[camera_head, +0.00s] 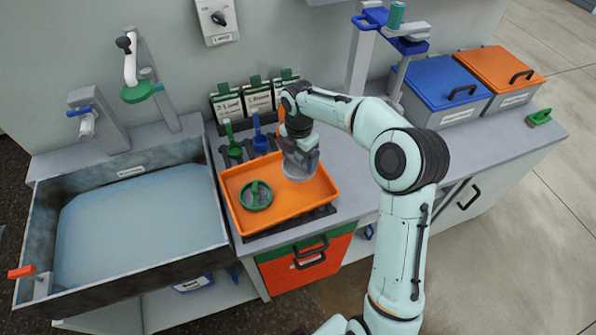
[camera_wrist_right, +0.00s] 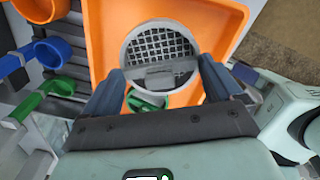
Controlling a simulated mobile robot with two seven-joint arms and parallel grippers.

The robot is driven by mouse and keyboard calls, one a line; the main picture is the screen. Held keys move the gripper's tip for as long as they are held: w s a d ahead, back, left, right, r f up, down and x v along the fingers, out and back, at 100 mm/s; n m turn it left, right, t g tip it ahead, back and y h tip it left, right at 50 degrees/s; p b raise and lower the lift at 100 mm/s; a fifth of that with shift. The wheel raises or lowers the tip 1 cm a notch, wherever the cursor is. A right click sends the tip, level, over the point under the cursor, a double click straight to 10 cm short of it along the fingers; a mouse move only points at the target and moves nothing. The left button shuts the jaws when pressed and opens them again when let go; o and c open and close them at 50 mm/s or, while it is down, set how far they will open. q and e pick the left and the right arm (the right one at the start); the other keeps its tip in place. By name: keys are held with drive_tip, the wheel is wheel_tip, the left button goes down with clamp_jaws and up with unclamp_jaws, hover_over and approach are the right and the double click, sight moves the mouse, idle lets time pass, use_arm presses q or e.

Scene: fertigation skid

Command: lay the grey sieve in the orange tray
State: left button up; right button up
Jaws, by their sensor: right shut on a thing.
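The orange tray (camera_head: 291,208) lies on the counter right of the sink; it also shows in the wrist view (camera_wrist_right: 101,40). The grey sieve (camera_head: 298,172) is a round ring with a dark mesh, seen clearly in the wrist view (camera_wrist_right: 160,43). My right gripper (camera_head: 300,157) is shut on the grey sieve, over the tray's back right part. In the wrist view its fingers (camera_wrist_right: 163,82) are at the sieve's near side. I cannot tell whether the sieve touches the tray floor. A green sieve (camera_head: 256,195) lies in the tray's left part. My left gripper is not in view.
A water-filled sink (camera_head: 140,225) is left of the tray. Behind the tray stand a green scoop (camera_head: 232,140), a blue scoop (camera_head: 259,134) and labelled cards (camera_head: 258,97). Blue (camera_head: 438,78) and orange (camera_head: 500,66) lidded bins stand at the right. The tray's front right part is clear.

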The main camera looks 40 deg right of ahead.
sight(299, 171)
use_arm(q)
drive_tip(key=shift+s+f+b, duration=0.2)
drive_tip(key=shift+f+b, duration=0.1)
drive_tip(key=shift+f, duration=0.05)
use_arm(e)
drive_tip(key=shift+f, duration=3.2)
drive_tip(key=shift+f, duration=0.2)
drive_tip(key=o, duration=0.7)
wheel_tip(299, 171, up, 12)
drive_tip(key=shift+r+p, duration=0.2)
drive_tip(key=shift+p, duration=0.55)
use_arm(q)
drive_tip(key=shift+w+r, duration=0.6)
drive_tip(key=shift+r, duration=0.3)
